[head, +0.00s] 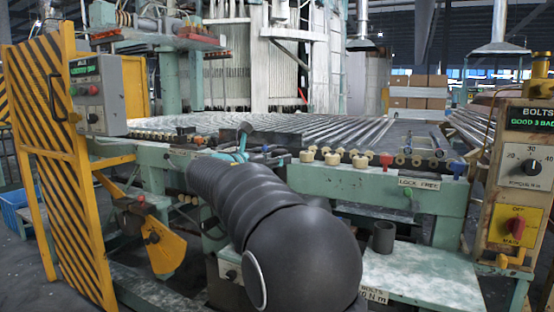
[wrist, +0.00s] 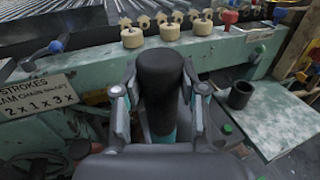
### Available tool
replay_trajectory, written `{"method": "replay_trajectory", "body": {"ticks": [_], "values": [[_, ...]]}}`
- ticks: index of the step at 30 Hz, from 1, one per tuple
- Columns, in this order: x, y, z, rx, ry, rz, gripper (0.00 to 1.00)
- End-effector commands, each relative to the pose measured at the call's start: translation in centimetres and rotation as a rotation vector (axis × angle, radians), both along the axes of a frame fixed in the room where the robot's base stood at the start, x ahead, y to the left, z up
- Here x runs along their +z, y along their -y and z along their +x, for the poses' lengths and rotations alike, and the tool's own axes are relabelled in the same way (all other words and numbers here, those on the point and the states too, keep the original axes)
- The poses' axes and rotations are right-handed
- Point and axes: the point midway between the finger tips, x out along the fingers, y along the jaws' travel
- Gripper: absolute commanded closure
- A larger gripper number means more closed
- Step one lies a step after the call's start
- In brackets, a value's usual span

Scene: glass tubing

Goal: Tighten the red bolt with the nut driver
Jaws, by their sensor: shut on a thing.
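My gripper (wrist: 160,92) is shut on the nut driver, whose thick black upright cylinder (wrist: 162,75) stands between the two fingers in the wrist view. A teal part shows below the black cylinder, and its lower end is hidden by the gripper. In the head view my black ribbed arm reaches to the machine's front rail, and the gripper area (head: 243,146) is small and partly hidden. The red bolt (head: 385,159) stands on the front rail, to the right of the pale rollers. It also shows in the wrist view (wrist: 229,18), right of and beyond the driver, apart from it.
Pale rollers (head: 334,157) line the green rail (head: 350,182). A blue knob (head: 457,168) sits farther right. An open dark cup (head: 383,237) stands on the lower shelf (head: 420,275), which is otherwise mostly clear. A control box (head: 520,170) stands at right; a yellow striped guard (head: 65,170) is at left.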

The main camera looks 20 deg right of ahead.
Motion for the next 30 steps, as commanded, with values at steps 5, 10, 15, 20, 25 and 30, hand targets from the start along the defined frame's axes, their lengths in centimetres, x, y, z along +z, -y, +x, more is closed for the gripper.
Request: {"method": "replay_trajectory", "body": {"ticks": [5, 10, 15, 20, 25, 30], "values": [[0.14, 0.00, -0.03, 0.000, 0.002, -0.002, 1.00], [0.11, 0.00, -0.03, 0.000, 0.002, -0.002, 1.00], [-0.05, 0.00, -0.03, 0.000, 0.001, -0.001, 1.00], [-0.21, -0.01, -0.02, 0.000, 0.000, -0.001, 1.00], [-0.29, 0.00, -0.01, 0.000, -0.001, 0.000, 1.00], [-0.36, 0.01, 0.00, 0.000, -0.001, 0.001, 1.00]]}}
